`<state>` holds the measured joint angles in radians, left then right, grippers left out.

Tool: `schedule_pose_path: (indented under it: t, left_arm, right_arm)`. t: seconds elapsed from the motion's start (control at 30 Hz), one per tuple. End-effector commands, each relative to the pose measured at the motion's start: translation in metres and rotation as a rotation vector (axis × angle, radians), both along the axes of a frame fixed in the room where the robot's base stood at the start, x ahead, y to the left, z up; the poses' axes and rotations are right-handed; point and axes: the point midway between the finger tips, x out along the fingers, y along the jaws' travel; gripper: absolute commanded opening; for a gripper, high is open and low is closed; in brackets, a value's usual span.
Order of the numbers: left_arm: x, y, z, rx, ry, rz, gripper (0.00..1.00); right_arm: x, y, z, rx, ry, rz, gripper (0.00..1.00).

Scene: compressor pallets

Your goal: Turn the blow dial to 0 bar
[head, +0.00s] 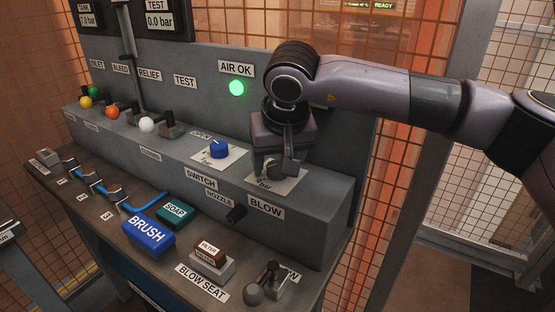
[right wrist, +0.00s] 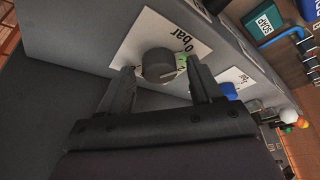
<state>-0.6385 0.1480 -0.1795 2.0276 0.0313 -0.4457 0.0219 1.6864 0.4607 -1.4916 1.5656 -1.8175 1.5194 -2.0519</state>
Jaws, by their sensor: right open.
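The blow dial (right wrist: 158,66) is a dark grey round knob on a white plate (right wrist: 146,34) printed "0 bar", with a small green mark beside the knob. In the head view the plate (head: 291,184) shows above the BLOW label (head: 265,207), and my gripper hides the knob. My right gripper (head: 279,172) is over this plate. In the right wrist view its two fingers (right wrist: 157,72) are open, one on each side of the knob. I cannot tell whether they touch it. My left gripper is not in view.
A blue dial (head: 219,149) sits left of my right gripper. A black nozzle (head: 236,214) sticks out of the console front. A brush block (head: 148,229), soap (head: 174,211) and a lever (head: 262,284) are on the lower shelf. A green lamp (head: 237,88) is lit behind.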

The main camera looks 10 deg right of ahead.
Motion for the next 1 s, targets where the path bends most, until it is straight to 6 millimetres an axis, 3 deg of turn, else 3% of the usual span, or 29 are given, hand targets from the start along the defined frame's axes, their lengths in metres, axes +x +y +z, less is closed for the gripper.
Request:
schedule_pose_path:
  t: [0.17,0.53,1.0]
  left_arm:
    - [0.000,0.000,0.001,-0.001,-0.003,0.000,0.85]
    - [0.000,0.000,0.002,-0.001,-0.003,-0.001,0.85]
    - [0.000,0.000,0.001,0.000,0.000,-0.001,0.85]
  right_arm:
    - [-0.003,0.000,0.010,0.002,-0.002,0.000,0.64]
    - [-0.024,0.000,0.060,0.001,-0.002,-0.001,0.64]
    - [-0.027,0.000,0.066,0.000,0.000,0.000,0.64]
